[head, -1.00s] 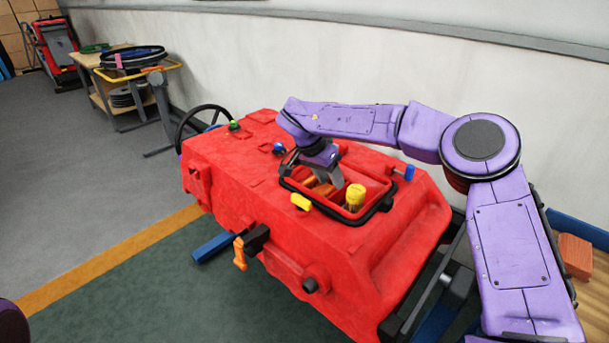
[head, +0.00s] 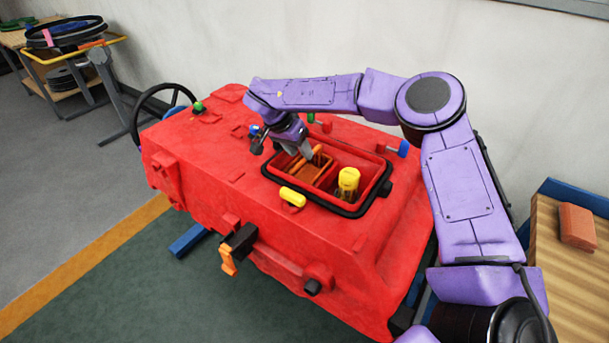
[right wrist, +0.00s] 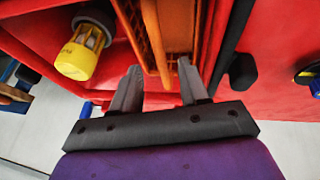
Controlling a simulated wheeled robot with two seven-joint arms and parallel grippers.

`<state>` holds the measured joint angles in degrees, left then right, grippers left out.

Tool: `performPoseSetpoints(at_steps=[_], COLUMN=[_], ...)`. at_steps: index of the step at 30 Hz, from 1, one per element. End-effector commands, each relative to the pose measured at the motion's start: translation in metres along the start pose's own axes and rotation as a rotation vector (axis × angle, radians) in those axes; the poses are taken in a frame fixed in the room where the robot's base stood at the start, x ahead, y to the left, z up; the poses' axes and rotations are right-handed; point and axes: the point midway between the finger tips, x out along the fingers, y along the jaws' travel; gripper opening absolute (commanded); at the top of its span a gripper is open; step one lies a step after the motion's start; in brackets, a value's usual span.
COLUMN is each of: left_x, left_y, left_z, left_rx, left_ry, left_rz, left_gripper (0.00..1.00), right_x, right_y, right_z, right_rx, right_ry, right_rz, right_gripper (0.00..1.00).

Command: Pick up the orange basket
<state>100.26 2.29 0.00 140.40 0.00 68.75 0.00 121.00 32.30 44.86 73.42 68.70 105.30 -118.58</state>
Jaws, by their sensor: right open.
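The orange basket (head: 309,172) sits in the left compartment of the rectangular opening in the red tank machine (head: 222,180). It also shows in the right wrist view (right wrist: 180,25), with its upright handle (right wrist: 154,38) running toward the fingers. My right gripper (head: 300,150) is at the back left of the opening, close to the basket. In the right wrist view my right gripper (right wrist: 158,68) is open, and the handle's end lies in the gap between the fingertips. I cannot tell whether either finger touches it. My left gripper is not in view.
A yellow-capped part (head: 348,182) stands in the compartment beside the basket. A black rim (head: 368,206) surrounds the opening, with a yellow latch (head: 293,196) on its front. A wooden table (head: 570,275) with a reddish-brown block (head: 577,227) is at the right. The wall is behind.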

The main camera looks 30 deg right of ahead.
Motion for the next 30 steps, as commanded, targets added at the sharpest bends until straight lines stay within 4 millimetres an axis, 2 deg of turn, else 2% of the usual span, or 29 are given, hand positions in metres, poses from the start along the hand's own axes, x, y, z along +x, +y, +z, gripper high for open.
performPoseSetpoints(at_steps=[6, 9, 30], left_x=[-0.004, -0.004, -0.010], left_y=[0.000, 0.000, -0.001], left_z=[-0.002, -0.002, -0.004], left_rx=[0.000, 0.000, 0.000], left_ry=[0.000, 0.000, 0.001], left_rz=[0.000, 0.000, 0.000], left_gripper=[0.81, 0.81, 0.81], right_x=[0.040, 0.048, 0.052], right_y=[-0.001, -0.002, -0.002], right_z=[0.000, 0.000, 0.001], right_rx=[0.001, 0.000, 0.001], right_ry=[-0.002, -0.001, 0.000], right_rz=[0.003, 0.000, 0.000], right_gripper=[0.44, 0.44, 0.44])
